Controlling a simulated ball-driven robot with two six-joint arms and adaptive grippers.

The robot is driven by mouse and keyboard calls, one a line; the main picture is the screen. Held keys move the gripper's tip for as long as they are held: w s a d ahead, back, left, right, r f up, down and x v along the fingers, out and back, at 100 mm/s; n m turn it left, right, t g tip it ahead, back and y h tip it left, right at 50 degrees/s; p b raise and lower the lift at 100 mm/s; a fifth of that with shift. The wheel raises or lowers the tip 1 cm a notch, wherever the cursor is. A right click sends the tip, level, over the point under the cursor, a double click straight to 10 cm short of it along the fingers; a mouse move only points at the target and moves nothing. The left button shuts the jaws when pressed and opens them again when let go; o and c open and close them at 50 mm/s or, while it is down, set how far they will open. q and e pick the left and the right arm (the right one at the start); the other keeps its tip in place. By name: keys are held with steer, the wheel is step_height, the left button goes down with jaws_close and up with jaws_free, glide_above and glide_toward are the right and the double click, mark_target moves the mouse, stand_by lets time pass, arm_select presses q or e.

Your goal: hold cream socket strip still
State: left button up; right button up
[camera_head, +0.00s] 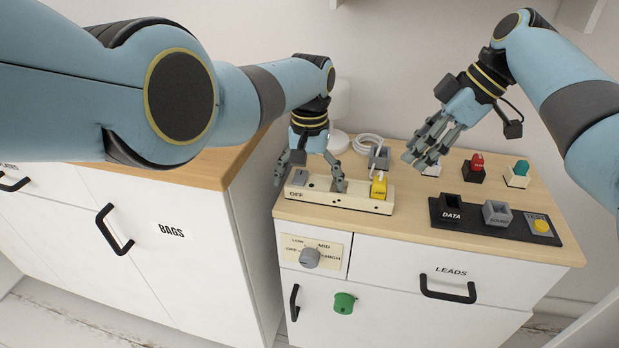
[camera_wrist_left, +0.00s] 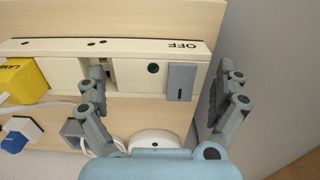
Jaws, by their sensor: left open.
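The cream socket strip (camera_head: 330,198) lies along the front left of the wooden desk top, its grey switch (camera_head: 299,177) and "OFF" mark at the left end. My left gripper (camera_head: 309,182) is open over that end. In the left wrist view the strip (camera_wrist_left: 130,75) passes between the spread fingers, one at its sockets, the other beyond its switch end; contact cannot be told. A yellow plug (camera_head: 378,187) sits at the strip's right end. My right gripper (camera_head: 420,160) hangs in the air above the desk, away from the strip; its jaw gap is unclear.
A white cable (camera_head: 367,141) coils behind the strip near a grey block (camera_head: 379,158). A black tray (camera_head: 475,234) with a "DATA" holder, a grey holder and a yellow-topped block lies at right. Red (camera_head: 477,161) and teal (camera_head: 521,168) plugs stand behind it. A lamp (camera_head: 338,140) stands at back left.

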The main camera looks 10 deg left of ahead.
mark_target(382, 180)
arm_select(q)
steer(key=c, duration=1.3)
steer(key=shift+c, duration=0.2)
arm_select(e)
steer(key=shift+o, duration=1.2)
steer(key=shift+a+r, duration=0.1)
steer(key=shift+r, duration=0.2)
steer(key=shift+o, duration=1.4)
steer(key=shift+a+r+h, duration=0.2)
steer(key=shift+r+h, duration=0.4)
steer(key=shift+r, duration=0.45)
steer(key=x, duration=1.1)
steer(key=shift+a+f, duration=0.1)
steer(key=shift+f, duration=0.3)
